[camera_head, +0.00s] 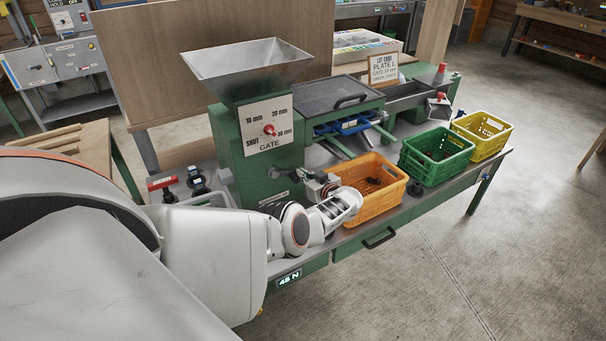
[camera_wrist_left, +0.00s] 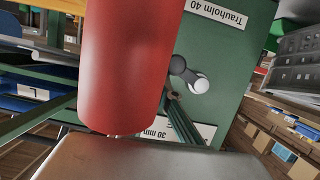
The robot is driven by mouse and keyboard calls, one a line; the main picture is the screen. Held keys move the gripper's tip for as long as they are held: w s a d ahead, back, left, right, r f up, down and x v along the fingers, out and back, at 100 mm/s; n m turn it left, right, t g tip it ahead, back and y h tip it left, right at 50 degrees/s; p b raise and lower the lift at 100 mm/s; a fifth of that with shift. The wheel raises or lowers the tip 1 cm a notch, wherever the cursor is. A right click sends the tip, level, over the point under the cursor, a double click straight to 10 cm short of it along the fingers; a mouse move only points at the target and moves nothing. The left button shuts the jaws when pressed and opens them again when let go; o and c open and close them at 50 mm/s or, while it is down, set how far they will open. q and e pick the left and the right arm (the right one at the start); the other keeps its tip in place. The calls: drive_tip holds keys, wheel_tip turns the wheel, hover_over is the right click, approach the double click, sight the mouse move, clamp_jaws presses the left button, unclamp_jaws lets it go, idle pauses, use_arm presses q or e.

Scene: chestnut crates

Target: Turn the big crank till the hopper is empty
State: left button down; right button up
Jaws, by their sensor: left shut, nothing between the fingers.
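The steel hopper (camera_head: 250,66) sits on top of the green machine (camera_head: 228,150). Its visible sloped inner walls are bare; its bottom is hard to see. A gate plate (camera_head: 284,112) with a red knob (camera_head: 269,130) is on the machine's front. My left gripper (camera_head: 318,183) is shut and empty, low at the machine's front, beside the orange crate (camera_head: 376,208). In the left wrist view a red cylindrical grip (camera_wrist_left: 130,65), apparently the crank's, stands very close to the camera. The rest of the crank is hard to make out, and the fingertips are unclear.
A green crate (camera_head: 430,172) and a yellow crate (camera_head: 487,148) stand along the bench to the right; dark pieces lie in the orange and green ones. A sign (camera_head: 383,69) stands behind. The floor at right is clear.

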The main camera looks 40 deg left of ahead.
use_arm(q)
drive_tip(key=w+v, duration=0.1)
drive_tip(key=v, duration=0.8)
drive_tip(key=shift+d, duration=0.35)
idle(0.6)
drive_tip(key=s+x, duration=0.1)
drive_tip(key=x, duration=0.8)
drive_tip(key=shift+a, duration=0.3)
drive_tip(key=shift+f, duration=0.1)
